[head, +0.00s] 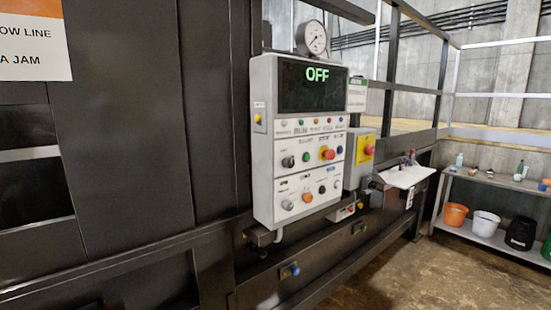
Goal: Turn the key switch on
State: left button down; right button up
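Neither of my grippers shows, and nothing visible touches the panel.
A grey box with a yellow plate (366,149) and red knob is right of the panel. A white tray (408,177) juts out beyond it. A shelf unit (490,178) with several buckets stands at the far right. The brown floor (410,275) in front is clear.

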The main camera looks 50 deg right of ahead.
aim_at(288, 163)
jog(key=z, duration=1.85)
